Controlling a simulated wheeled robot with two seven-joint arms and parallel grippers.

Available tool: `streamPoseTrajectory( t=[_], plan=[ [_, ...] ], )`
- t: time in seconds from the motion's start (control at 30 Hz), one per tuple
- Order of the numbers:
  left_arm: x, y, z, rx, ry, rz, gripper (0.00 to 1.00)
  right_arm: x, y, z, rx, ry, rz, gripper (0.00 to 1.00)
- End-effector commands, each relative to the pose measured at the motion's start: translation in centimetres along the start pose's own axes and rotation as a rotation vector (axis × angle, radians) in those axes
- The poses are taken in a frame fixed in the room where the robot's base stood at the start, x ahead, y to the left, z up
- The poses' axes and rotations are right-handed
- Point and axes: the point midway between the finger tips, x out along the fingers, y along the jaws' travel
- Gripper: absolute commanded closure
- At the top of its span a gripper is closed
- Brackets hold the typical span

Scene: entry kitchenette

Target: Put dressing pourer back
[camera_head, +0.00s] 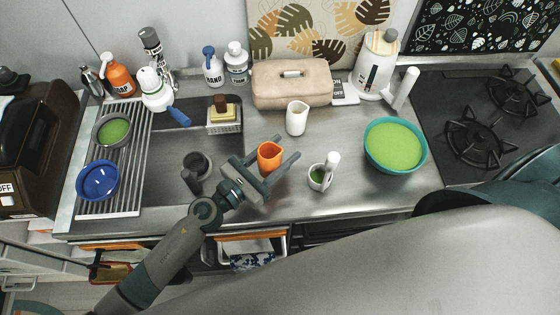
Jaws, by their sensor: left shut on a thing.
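My left gripper (286,148) reaches in over the front of the counter and is shut on a small orange cup-like pourer (269,156). The pourer is upright between the two fingers, with its open top facing me. I cannot tell whether its base touches the counter. A white pourer (297,119) stands behind it, apart from the gripper. A small white cup (318,178) with green contents and a white upright piece is to its right. My right gripper is not in view.
A teal bowl (369,150) of green liquid stands at the right, beside the hob (480,125). A beige case (291,86) and white kettle (376,65) line the back. The sink (170,150) with its rack is left. Bare counter (335,130) lies between the white pourer and teal bowl.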

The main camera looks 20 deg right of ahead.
Motion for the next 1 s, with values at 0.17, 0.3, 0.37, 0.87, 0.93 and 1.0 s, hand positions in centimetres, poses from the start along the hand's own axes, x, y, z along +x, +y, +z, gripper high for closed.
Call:
streamPoseTrajectory(
  t=[0.17,0.3,0.37,0.87,0.93,1.0],
  plan=[
    [0.0,0.0,0.1,0.002,-0.002,0.000,0.85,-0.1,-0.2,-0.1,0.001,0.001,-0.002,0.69],
    [0.0,0.0,0.0,0.001,-0.002,0.000,0.85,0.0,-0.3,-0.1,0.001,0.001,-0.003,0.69],
    [0.1,0.0,-0.4,0.001,-0.002,0.000,0.85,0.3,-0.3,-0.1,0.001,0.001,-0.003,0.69],
    [0.0,0.0,-3.6,0.001,-0.003,0.000,0.85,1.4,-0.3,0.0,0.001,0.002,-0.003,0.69],
    [0.0,0.0,-3.6,0.001,-0.003,0.000,0.85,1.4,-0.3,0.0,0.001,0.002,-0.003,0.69],
    [0.0,0.0,-3.7,0.001,-0.002,0.000,0.85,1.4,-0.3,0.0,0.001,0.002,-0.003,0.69]
  ],
)
